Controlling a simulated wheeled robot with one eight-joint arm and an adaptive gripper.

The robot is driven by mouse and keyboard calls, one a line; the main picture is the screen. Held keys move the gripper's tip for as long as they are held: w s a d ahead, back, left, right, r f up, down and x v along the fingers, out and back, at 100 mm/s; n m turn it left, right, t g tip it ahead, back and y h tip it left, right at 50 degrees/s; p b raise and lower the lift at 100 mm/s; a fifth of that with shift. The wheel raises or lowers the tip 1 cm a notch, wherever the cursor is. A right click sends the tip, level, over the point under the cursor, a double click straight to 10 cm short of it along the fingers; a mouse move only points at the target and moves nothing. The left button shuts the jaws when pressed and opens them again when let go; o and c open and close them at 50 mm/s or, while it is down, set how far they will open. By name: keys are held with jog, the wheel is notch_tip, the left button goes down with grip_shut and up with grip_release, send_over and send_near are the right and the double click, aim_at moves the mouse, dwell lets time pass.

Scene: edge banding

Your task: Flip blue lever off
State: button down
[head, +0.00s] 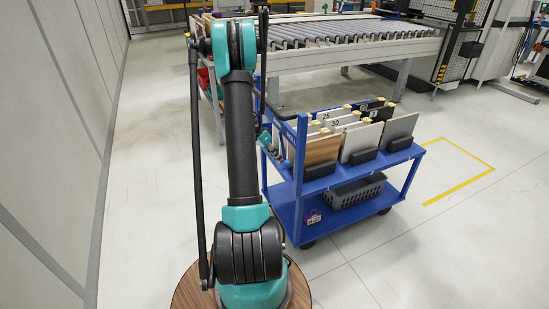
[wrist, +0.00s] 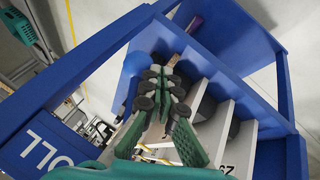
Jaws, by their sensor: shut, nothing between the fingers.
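A rounded blue shape (wrist: 137,64) shows in the wrist view, just left of my fingertips. It may be the knob of the blue lever, but I cannot tell for sure. My gripper (wrist: 172,70) has green fingers with black rollers and is shut with nothing between them. It is inside the blue frame of the cart, and the rounded shape looks close beside it. I cannot tell whether they touch.
The blue cart (head: 345,180) holds upright panels and has a grey basket (head: 355,192) on its lower shelf. A blue frame bar (wrist: 85,60) runs close along the left in the wrist view. A roller conveyor (head: 345,32) stands behind.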

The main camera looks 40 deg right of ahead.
jog(key=shift+s+a+r, duration=0.15)
jog(key=shift+s+r, duration=0.1)
jog(key=shift+s, duration=0.4)
jog(key=shift+w, duration=0.1)
